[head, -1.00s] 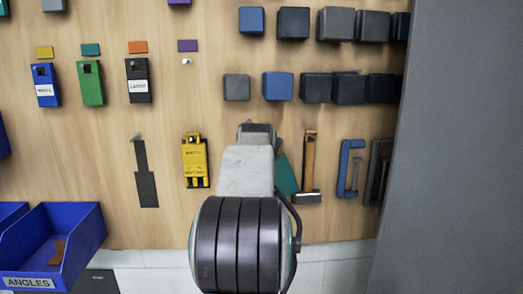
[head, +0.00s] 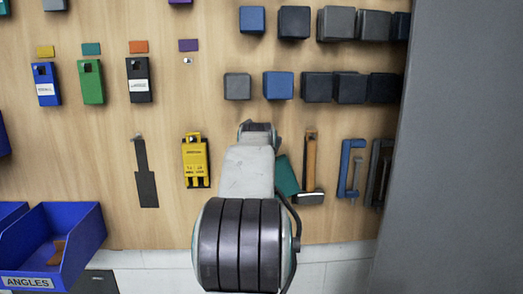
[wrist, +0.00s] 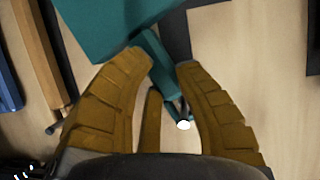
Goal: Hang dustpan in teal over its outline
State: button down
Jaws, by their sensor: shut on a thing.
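The teal dustpan (wrist: 95,40) fills the upper left of the wrist view, and its handle (wrist: 155,58) runs between the fingers of my gripper (wrist: 160,65). My gripper is shut on the handle. In the head view a teal part of the dustpan (head: 286,175) shows to the right of my arm, which hides the rest. A dark flat shape (wrist: 177,38) on the board shows beside the dustpan; I cannot tell if it is outline or shadow. A bright peg tip (wrist: 183,125) shows near the handle's end. A dark outline with a narrow top (head: 146,180) is bare, left of the yellow tool.
A yellow tool (head: 195,160) hangs left of my arm. An orange-handled tool (head: 310,165) and a blue clamp (head: 349,170) hang close on the right. Blue bins (head: 75,240) stand at lower left. A grey panel (head: 460,150) closes off the right side.

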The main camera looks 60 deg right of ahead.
jog(key=c, duration=0.9)
grip_release()
jog(key=v, duration=1.2)
